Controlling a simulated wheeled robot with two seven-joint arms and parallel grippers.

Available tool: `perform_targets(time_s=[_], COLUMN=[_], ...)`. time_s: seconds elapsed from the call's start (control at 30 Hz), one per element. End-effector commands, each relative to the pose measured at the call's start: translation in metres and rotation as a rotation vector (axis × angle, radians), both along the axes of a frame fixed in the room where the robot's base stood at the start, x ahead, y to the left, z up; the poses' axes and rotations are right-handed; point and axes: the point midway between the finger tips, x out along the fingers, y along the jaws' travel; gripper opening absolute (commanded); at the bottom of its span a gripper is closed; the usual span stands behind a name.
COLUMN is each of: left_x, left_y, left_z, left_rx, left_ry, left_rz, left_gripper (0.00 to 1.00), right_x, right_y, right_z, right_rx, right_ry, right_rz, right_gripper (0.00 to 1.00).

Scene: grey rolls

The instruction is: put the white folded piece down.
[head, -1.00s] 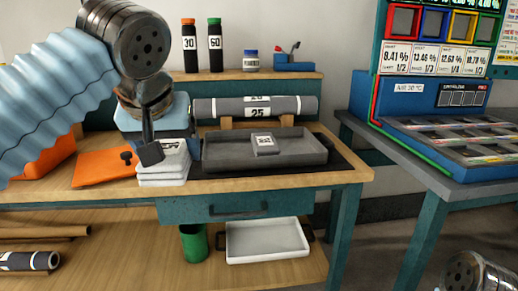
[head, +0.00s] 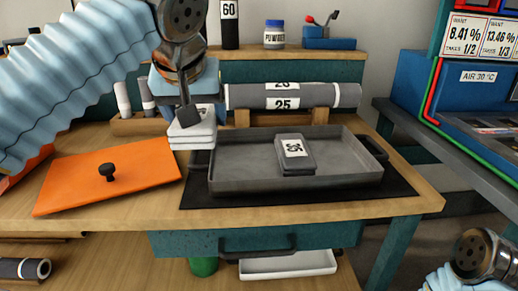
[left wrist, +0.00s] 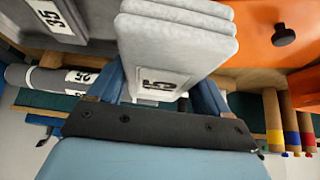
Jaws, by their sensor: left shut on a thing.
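My left gripper (head: 187,113) is shut on the white folded piece (head: 192,135), a thick stack of pale layers. In the head view the piece appears just left of the grey tray's back left corner. The left wrist view shows the piece (left wrist: 178,45) between the blue fingers (left wrist: 160,88), with a black-and-white number label on its near face. I cannot tell whether its underside touches the bench. My right wrist shows at the bottom right of the head view, but its gripper is out of frame.
The grey tray (head: 230,181) holds a small grey folded piece (head: 295,153) labelled 35 and stands on a black mat (head: 300,199). An orange lid (head: 75,185) with a black knob lies left. A grey roll (head: 310,96) lies on wooden supports behind. Bare bench (head: 140,212) shows in front.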

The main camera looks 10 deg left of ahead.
Motion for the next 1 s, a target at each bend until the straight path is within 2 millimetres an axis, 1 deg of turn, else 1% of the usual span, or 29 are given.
perform_targets(time_s=[0.03,0.17,0.2,0.3,0.4,0.57,0.67,0.7,0.8,0.9,1.0], left_x=[0.012,0.043,0.050,0.063,0.072,0.079,0.086,0.085,0.084,0.085,0.085], left_y=[-0.009,-0.030,-0.035,-0.044,-0.050,-0.055,-0.059,-0.059,-0.059,-0.059,-0.059], left_z=[-0.006,-0.022,-0.032,-0.053,-0.066,-0.075,-0.089,-0.097,-0.110,-0.114,-0.113], left_rx=[0.005,0.006,0.005,0.003,0.002,0.001,0.002,0.001,0.000,-0.001,-0.001], left_ry=[0.004,0.004,0.004,0.003,0.001,0.000,0.002,0.001,0.000,0.000,-0.001], left_rz=[0.000,0.002,0.002,-0.001,0.000,0.001,0.000,-0.002,-0.001,-0.001,0.000], left_gripper=[0.43,0.43,0.43,0.43,0.43,0.43,0.43,0.43,0.43,0.43,0.43], right_x=[0.000,0.000,-0.001,0.000,0.000,0.000,0.000,0.000,0.001,0.001,0.001], right_y=[0.000,0.002,0.002,0.001,0.001,0.000,0.000,0.000,-0.001,-0.002,-0.002], right_z=[0.002,0.007,0.004,0.001,0.001,0.001,-0.001,-0.004,-0.005,-0.005,-0.005], right_rx=[0.001,0.002,0.003,0.001,0.001,0.001,0.000,0.000,-0.002,-0.002,-0.002], right_ry=[0.001,0.001,0.000,0.000,-0.001,-0.001,-0.001,-0.001,-0.002,-0.002,-0.002], right_rz=[0.000,0.003,0.004,0.001,0.001,0.001,0.000,0.000,-0.003,-0.003,-0.003], right_gripper=[0.40,0.40,0.40,0.40,0.40,0.40,0.40,0.40,0.40,0.40,0.40])
